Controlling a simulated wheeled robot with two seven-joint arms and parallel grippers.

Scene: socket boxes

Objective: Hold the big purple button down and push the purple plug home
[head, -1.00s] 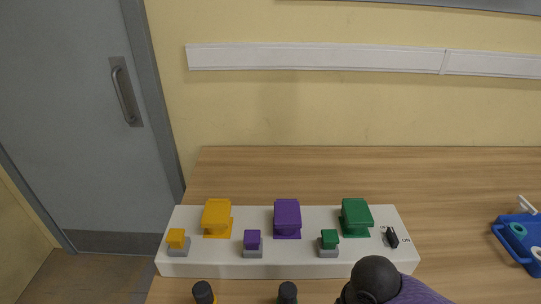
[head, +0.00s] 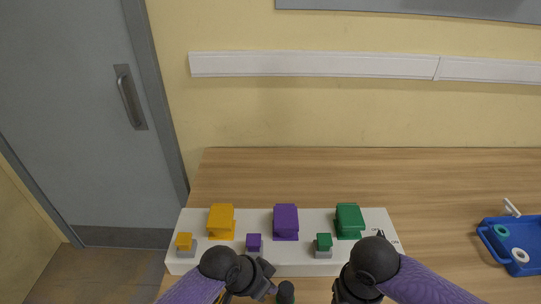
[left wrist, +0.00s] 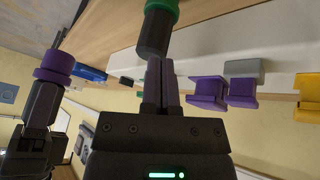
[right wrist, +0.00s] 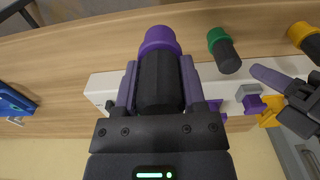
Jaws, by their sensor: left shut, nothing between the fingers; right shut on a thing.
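The big purple button (head: 286,219) is a slanted block at the back middle of the white box (head: 345,266). A small purple cube (head: 253,241) on a grey base stands in front of it. My right gripper (head: 343,292) is shut on the black body of the purple plug (right wrist: 160,40), whose purple end sticks out past the fingers. It holds the plug at the box's near right side, apart from the box. My left gripper (head: 265,277) is shut and empty in front of the box, close to a green plug (left wrist: 154,36). It is not touching the purple button.
Yellow (head: 221,220) and green (head: 349,220) blocks flank the purple one, each with a small cube in front. A yellow plug (right wrist: 305,38) stands in the near row. A blue tray (head: 515,262) with rings lies at the far right. Table behind the box is clear.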

